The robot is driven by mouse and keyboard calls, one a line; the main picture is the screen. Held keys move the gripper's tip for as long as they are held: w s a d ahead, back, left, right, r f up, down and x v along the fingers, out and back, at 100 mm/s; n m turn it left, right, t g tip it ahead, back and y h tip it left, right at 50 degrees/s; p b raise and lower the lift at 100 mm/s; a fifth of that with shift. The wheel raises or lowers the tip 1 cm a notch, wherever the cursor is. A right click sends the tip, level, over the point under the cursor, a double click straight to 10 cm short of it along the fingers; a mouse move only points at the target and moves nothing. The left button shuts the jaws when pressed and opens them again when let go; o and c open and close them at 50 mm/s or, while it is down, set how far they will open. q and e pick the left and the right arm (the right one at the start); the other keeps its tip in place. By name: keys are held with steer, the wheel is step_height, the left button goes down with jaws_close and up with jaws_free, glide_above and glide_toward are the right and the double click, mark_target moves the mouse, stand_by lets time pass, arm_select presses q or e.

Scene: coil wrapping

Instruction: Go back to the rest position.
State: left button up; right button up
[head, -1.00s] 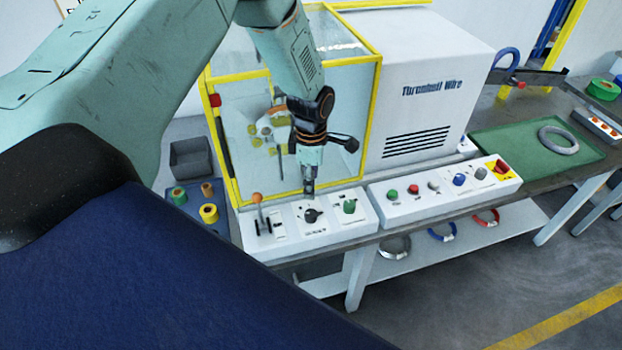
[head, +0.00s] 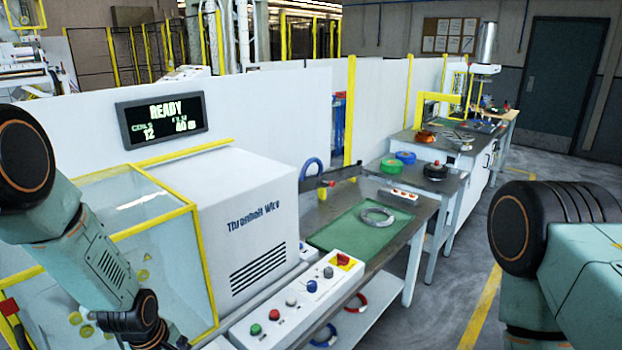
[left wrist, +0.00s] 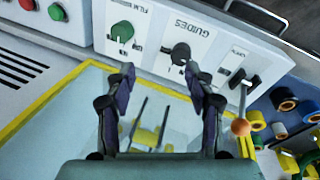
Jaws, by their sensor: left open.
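My left gripper (left wrist: 160,82) is open in the left wrist view, with its two fingers apart and nothing between them. Beyond the fingertips is a white control box (left wrist: 150,20) with a green knob (left wrist: 122,31), a black guides knob (left wrist: 180,54) and a lever with an orange ball (left wrist: 240,126). The fingers look clear of the black knob. In the head view my left arm comes down at the left edge, and its fingertips are below the frame. My right arm shows at the right edge; its gripper is out of view.
The white wrapping machine (head: 240,200) with its yellow-framed clear guard (head: 190,260) stands beside my left arm. A button box (head: 290,315) lies in front. A green mat (head: 345,232) holds a grey coil (head: 377,217). The display (head: 162,119) reads READY. Open floor lies at right.

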arm_select(q)
steer(key=s+d+f+m+g+b, duration=0.1)
steer(key=s+d+f+m+b, duration=0.1)
steer(key=s+f+m+b, duration=0.4)
steer(key=s+d+f+m+g+b, duration=0.1)
steer(key=s+d+f+m+b, duration=0.2)
steer(key=s+f+m+b, duration=0.4)
steer(key=s+f+b, duration=0.9)
steer(key=s+f, duration=0.6)
steer(key=s, duration=0.4)
steer(key=shift+d+g, duration=0.35)
steer(key=shift+g, duration=0.05)
steer(key=shift+r, duration=0.1)
